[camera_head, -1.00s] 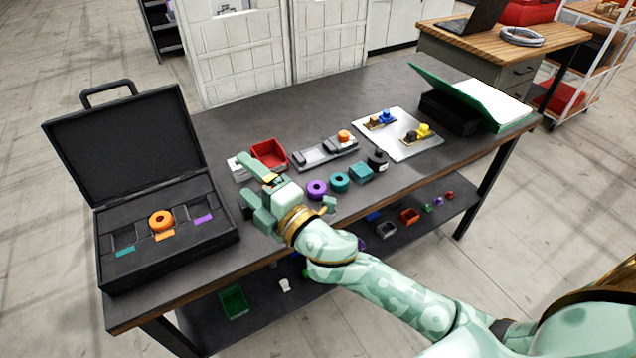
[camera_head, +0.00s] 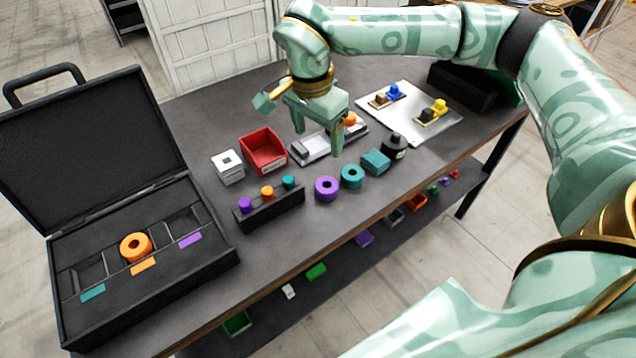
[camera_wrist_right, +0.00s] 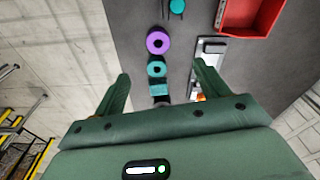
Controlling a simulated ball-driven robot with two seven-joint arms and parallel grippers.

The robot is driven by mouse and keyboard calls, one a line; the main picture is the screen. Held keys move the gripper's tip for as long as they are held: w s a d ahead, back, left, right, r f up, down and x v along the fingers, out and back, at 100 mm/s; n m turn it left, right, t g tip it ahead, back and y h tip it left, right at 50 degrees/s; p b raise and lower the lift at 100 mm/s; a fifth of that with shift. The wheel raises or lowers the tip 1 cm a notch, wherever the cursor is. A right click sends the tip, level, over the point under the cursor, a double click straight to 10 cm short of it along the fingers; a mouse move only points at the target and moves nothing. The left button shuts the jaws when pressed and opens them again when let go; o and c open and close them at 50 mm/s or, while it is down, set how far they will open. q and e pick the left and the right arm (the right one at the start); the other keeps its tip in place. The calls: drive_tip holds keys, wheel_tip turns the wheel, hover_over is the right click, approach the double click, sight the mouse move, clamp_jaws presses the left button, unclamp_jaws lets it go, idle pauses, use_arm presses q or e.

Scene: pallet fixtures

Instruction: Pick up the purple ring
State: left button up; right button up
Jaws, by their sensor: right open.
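The purple ring (camera_head: 327,197) lies flat on the dark table near its front edge, left of a teal ring (camera_head: 352,184). In the right wrist view the purple ring (camera_wrist_right: 149,43) lies ahead of the fingertips, beyond the teal ring (camera_wrist_right: 150,71). My right gripper (camera_head: 318,134) is open and empty, pointing down above the table, behind the purple ring in the head view. Its two fingers also show apart in the right wrist view (camera_wrist_right: 161,70). My left gripper is not in view.
A peg rack (camera_head: 270,210) stands left of the rings, with a red bin (camera_head: 264,151) and white block (camera_head: 228,168) behind. A teal block (camera_head: 375,162) and black bottle-like object (camera_head: 394,146) stand to the right. An open black case (camera_head: 140,262) holds an orange ring (camera_head: 124,249).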

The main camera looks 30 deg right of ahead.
drive_tip(key=b, duration=0.2)
hover_over(327, 184)
drive_tip(key=a, duration=0.1)
wheel_tip(327, 184, down, 10)
drive_tip(key=shift+a+f, duration=0.1)
drive_tip(key=shift+f, duration=0.3)
drive_tip(key=f, duration=0.2)
drive_tip(key=d+f+b, duration=0.1)
drive_tip(key=f, duration=0.2)
drive_tip(key=shift+b, duration=0.3)
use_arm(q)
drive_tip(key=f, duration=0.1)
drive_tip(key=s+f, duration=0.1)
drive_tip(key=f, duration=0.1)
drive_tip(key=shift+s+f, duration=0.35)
use_arm(e)
drive_tip(key=shift+r, duration=0.15)
drive_tip(key=c, duration=1.2)
